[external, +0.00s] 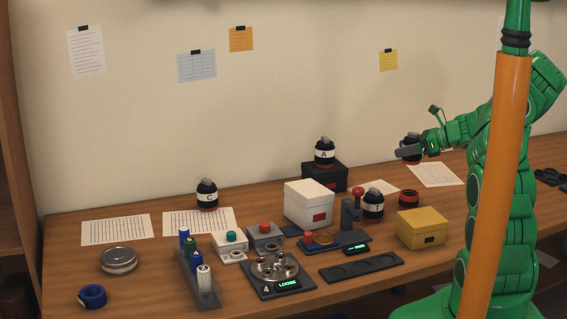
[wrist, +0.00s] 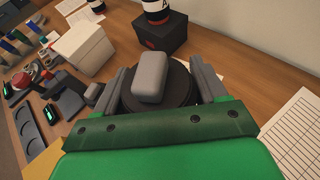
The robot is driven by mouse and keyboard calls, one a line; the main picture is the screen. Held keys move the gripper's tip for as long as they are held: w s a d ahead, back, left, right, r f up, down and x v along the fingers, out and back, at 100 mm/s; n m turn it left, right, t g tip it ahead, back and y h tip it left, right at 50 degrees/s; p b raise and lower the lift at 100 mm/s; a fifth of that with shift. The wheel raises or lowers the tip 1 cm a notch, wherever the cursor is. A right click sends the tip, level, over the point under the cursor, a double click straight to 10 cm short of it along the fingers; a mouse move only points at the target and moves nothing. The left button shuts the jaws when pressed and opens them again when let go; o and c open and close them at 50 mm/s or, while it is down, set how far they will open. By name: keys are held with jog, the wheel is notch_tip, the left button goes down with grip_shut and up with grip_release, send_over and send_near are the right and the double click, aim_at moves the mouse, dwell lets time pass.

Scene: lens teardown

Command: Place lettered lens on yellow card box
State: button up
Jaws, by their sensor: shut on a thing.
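My gripper (external: 408,152) is raised above the back right of the table, shut on a black lens (external: 411,142). In the wrist view the same lens (wrist: 178,98) sits between the two grey fingers of my gripper (wrist: 160,80), with a grey block-like part over it. No letter on it can be read. The yellow card box (external: 421,229) stands on the table below and in front of my gripper, its lid clear. A yellow corner of it shows at the lower left of the wrist view (wrist: 42,163).
Lens A (external: 324,153) stands on a black box (external: 325,177). Lens C (external: 207,195) stands on paper at left. Another lettered lens (external: 373,204) and a red-black ring piece (external: 408,198) stand near the yellow box. A white box (external: 309,204) and a dark tray (external: 361,268) are nearby.

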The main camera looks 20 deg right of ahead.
aim_at(416, 216)
jog(key=s+a+r+n+g+y, duration=0.1)
jog(key=s+a, duration=0.4)
jog(key=s, duration=0.6)
jog(key=s+a+r+n+g+y, duration=0.15)
jog(key=s+a, duration=0.35)
jog(key=s, duration=0.6)
jog(key=shift+w+f, duration=0.1)
jog(key=shift+f, duration=4.05)
jog(key=shift+f, duration=0.3)
jog(key=shift+f+h, duration=0.2)
jog(key=shift+h, duration=0.05)
grip_shut()
jog(key=shift+f, duration=0.2)
jog(key=o, duration=1.5)
grip_release()
jog(key=shift+r, duration=0.15)
